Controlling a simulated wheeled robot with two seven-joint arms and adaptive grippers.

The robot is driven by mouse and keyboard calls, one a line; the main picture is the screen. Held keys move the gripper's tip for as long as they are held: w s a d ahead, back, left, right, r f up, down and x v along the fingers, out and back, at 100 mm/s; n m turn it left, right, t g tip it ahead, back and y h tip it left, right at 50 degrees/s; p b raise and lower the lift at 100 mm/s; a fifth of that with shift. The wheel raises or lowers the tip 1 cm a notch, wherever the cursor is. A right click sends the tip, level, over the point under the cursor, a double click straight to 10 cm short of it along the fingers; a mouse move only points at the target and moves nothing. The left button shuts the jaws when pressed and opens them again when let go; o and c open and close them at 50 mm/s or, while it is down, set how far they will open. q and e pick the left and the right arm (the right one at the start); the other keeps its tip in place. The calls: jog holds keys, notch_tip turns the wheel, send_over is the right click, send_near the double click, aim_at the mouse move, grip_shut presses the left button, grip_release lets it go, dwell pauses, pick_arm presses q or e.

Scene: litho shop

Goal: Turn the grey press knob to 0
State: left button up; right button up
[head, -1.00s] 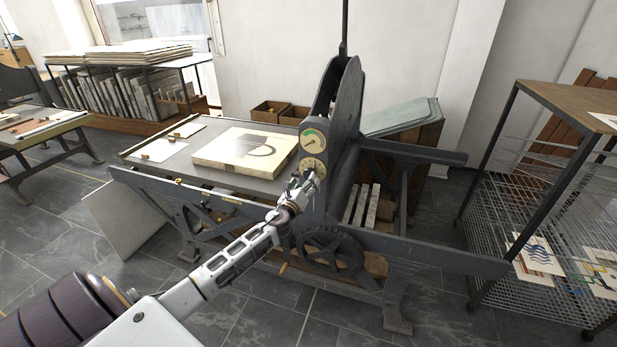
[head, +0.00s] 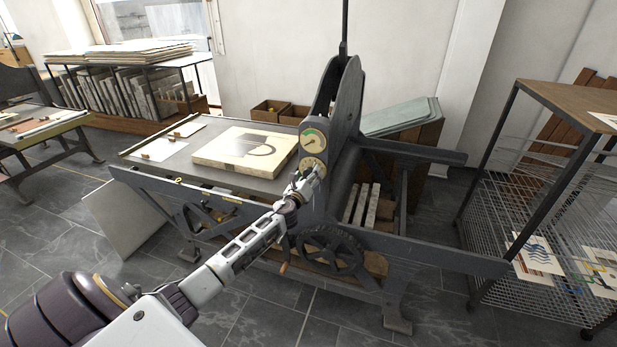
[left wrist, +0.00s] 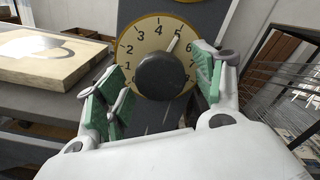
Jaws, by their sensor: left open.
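The grey press knob (left wrist: 163,76) is a dark round knob on a cream number dial (left wrist: 133,48). Its pale pointer is at about 5. In the head view the dial (head: 311,162) is on the upright side frame of the press, below a round gauge (head: 313,138). My left gripper (left wrist: 157,74) is open, with its green-padded fingers on either side of the knob and visible gaps to it. In the head view the left gripper (head: 303,182) is in front of the dial and partly covers it. My right gripper is not in view.
The press bed (head: 190,170) carries a pale stone block (head: 235,150). A spoked wheel (head: 330,250) is below the dial, close to my left arm. A wire rack (head: 510,215) stands at the right. Open tiled floor (head: 240,315) lies in front of the press.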

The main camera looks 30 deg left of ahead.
pick_arm(q)
jog(key=c, duration=1)
